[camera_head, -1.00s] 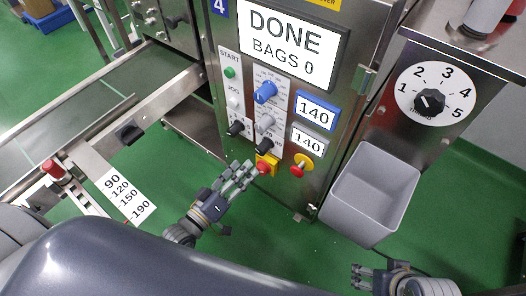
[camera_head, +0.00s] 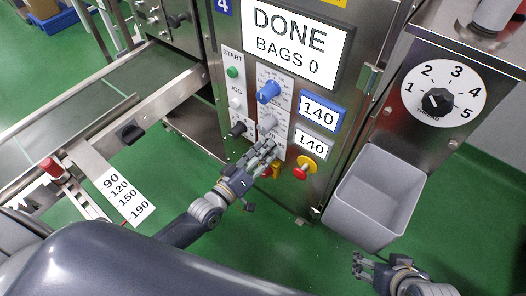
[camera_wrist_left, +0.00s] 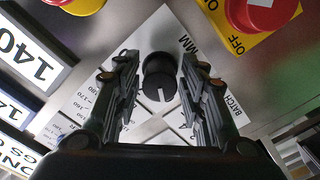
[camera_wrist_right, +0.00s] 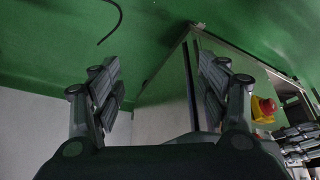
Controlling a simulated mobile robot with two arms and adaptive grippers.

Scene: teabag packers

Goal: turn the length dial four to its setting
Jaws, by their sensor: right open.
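A black dial (camera_wrist_left: 159,76) with a slot-like mark sits on a white plate printed with a numbered scale and "MM" in the left wrist view; I take it to be the length dial. My left gripper (camera_wrist_left: 158,70) is open, with one finger on each side of the dial and a small gap showing on both sides. In the head view my left gripper (camera_head: 270,148) reaches the lower control panel and hides the dial there. My right gripper (camera_head: 358,266) is open and empty, low at the right; it also shows in its wrist view (camera_wrist_right: 158,80).
A blue knob (camera_head: 268,92) and a blue-framed 140 display (camera_head: 319,112) are above. A red stop button (camera_head: 301,172) is just right of the left gripper. A grey bin (camera_head: 372,200) stands at the right under a 1-to-5 dial (camera_head: 438,101).

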